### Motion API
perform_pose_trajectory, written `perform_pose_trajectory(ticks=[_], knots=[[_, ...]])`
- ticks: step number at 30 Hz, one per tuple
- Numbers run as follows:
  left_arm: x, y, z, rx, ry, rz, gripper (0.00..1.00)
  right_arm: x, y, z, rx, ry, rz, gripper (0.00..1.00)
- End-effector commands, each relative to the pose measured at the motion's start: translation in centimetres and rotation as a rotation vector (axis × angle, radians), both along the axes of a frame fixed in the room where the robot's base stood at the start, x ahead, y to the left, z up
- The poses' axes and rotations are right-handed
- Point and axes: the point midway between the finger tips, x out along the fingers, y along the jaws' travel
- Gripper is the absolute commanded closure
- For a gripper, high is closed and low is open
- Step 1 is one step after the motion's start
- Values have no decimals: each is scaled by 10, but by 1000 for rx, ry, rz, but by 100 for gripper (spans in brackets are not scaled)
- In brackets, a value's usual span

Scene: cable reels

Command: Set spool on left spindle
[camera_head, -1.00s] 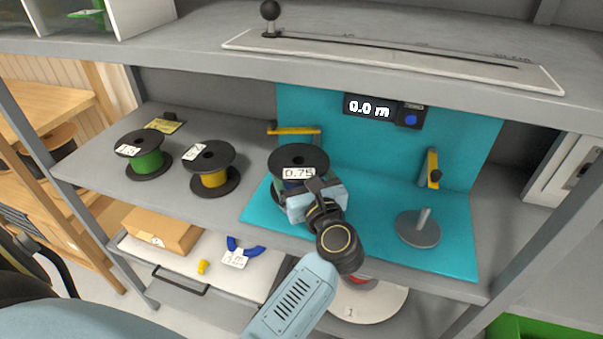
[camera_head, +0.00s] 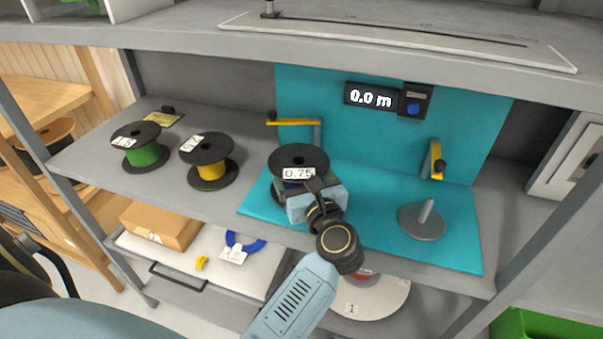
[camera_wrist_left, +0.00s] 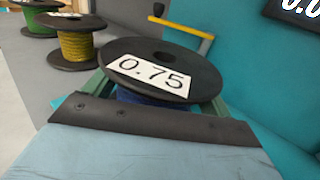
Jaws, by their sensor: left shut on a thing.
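A black spool with a 0.75 label (camera_head: 297,156) and blue wire is at the left part of the teal mat (camera_head: 375,215). In the left wrist view the spool (camera_wrist_left: 160,62) fills the middle, roughly level. My left gripper (camera_head: 306,190) is shut on this spool from the front. The left spindle is not visible; the spool and gripper cover that area. Whether the spool rests on a base there cannot be told. The right spindle (camera_head: 424,212) is an empty grey disc with a short post. My right gripper is not in view.
A green spool (camera_head: 143,155) and a yellow spool (camera_head: 208,172) stand on the grey shelf to the left. Yellow arms (camera_head: 300,122) (camera_head: 434,160) and a 0.0 m display (camera_head: 370,96) are at the teal back panel. An upper shelf overhangs the area.

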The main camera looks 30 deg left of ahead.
Motion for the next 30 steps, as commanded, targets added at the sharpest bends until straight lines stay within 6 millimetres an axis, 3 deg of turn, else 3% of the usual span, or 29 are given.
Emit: perform_pose_trajectory(ticks=[8, 9, 12, 30], knots=[[0, 0, 1, 3, -5, 0, 62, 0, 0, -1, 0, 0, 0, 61], [0, 0, 1, 3, -5, 0, 11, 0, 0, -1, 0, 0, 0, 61], [0, 0, 1, 1, -3, 0, 0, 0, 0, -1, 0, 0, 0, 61], [-1, -2, -2, -1, 1, 0, 0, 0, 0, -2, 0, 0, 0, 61]])
